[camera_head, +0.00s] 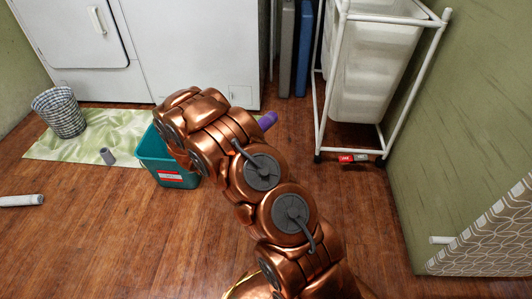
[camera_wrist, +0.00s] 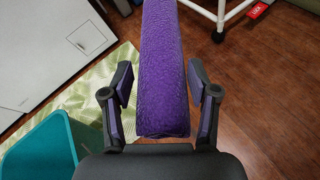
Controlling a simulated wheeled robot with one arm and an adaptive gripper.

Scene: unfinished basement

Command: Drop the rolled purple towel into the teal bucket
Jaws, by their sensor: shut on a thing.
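The rolled purple towel (camera_wrist: 164,70) is held between the two fingers of my gripper (camera_wrist: 159,72) in the wrist view, and it points away from the palm. In the head view only a short purple end of the towel (camera_head: 267,121) shows past my copper arm, which hides my gripper. The teal bucket (camera_head: 163,176) stands on the floor, left of my arm and partly covered by it. Its rim and wall also show at the lower left of the wrist view (camera_wrist: 48,150), to the left of the towel and apart from it.
A green leafy mat (camera_head: 60,148) lies behind the bucket, with a checked basket (camera_head: 60,113) and a small grey cylinder (camera_head: 107,156) on it. White appliances (camera_head: 190,50) stand behind. A white wheeled rack (camera_head: 320,110) is at right. A white roll (camera_head: 20,200) lies at far left.

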